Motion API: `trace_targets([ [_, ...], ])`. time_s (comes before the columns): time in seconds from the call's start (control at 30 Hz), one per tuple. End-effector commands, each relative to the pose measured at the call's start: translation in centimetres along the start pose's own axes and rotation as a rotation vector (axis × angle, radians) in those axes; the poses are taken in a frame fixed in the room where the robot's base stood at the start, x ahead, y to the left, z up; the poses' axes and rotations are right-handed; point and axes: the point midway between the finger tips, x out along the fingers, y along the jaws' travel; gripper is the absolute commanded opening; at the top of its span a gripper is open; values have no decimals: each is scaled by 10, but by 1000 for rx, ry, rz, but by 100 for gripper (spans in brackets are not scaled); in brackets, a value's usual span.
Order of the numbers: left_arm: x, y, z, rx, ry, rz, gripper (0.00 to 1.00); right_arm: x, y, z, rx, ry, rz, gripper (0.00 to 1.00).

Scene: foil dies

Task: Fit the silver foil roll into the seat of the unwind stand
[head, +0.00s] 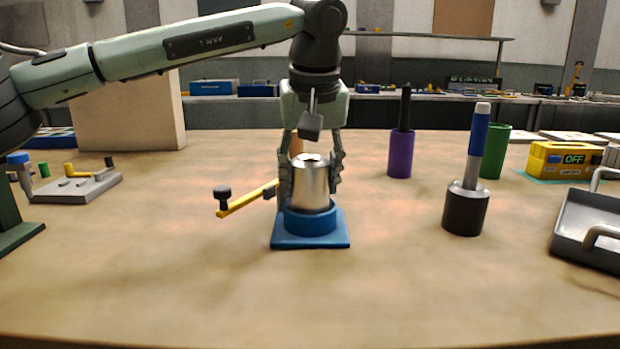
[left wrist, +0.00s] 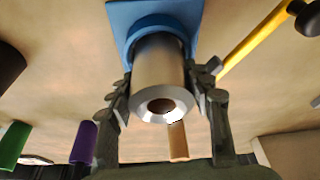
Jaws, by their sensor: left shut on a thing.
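The silver foil roll (head: 312,186) stands upright at the blue unwind stand (head: 338,241), with its lower end at the stand's round blue seat (head: 310,217). I cannot tell how deep it sits. My left gripper (head: 311,178) comes down from above and is shut on the roll, one finger on each side. In the left wrist view the roll (left wrist: 158,72) runs from the gripper into the blue ring of the stand (left wrist: 124,14), its hollow end facing the camera. My right gripper is not in view.
A yellow lever (head: 247,198) with a black knob lies just left of the stand. To the right stand a purple roll (head: 400,160), a green roll (head: 494,152) and a black-based post (head: 465,211). A grey tray (head: 570,242) is at far right. The front table is clear.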

Motion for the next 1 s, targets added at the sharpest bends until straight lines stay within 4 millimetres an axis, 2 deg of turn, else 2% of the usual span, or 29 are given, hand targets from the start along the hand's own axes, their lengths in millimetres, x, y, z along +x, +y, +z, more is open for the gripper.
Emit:
trace_targets([
  [0.17, 3, 0, 1, 0, 0, 0, 0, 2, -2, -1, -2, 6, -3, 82],
  [0.2, 3, 0, 1, 0, 0, 0, 52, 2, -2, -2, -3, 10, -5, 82],
  [0.27, 3, 0, 1, 0, 0, 0, 59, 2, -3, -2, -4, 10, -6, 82],
  [0.53, 2, 0, 1, 0, 0, 0, 59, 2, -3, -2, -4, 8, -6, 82],
  [0.67, -4, 0, 0, 0, 1, 0, 59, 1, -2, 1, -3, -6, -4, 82],
  [0.77, -20, 0, -1, 0, 2, 1, 59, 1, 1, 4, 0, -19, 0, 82],
  [1.0, -73, 1, -1, 1, 2, 1, 59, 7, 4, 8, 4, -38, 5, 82],
])
